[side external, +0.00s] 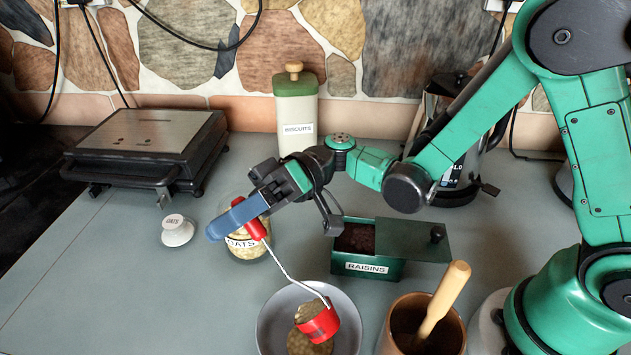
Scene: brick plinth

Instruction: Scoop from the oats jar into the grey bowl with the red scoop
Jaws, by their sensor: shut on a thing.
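My gripper (236,218) is shut on the red handle of the red scoop (321,323). The scoop's thin metal shaft slants down to the right, and its red cup is over the grey bowl (264,326), tilted. Tan oats (308,310) show at the cup's mouth, and more lie in the bowl below. Whether the cup touches the bowl is unclear. The glass oats jar (247,251), labelled OATS, stands behind the scoop handle. It is partly hidden by the handle and my gripper. Its white lid (177,231) lies on the counter to the left.
A green raisins box (367,267) with its lid slid right stands behind the bowl. A brown mortar (402,343) with a wooden pestle (444,297) is right of the bowl. A grill (145,140), biscuits canister (296,115) and kettle (455,180) stand behind. The left front counter is clear.

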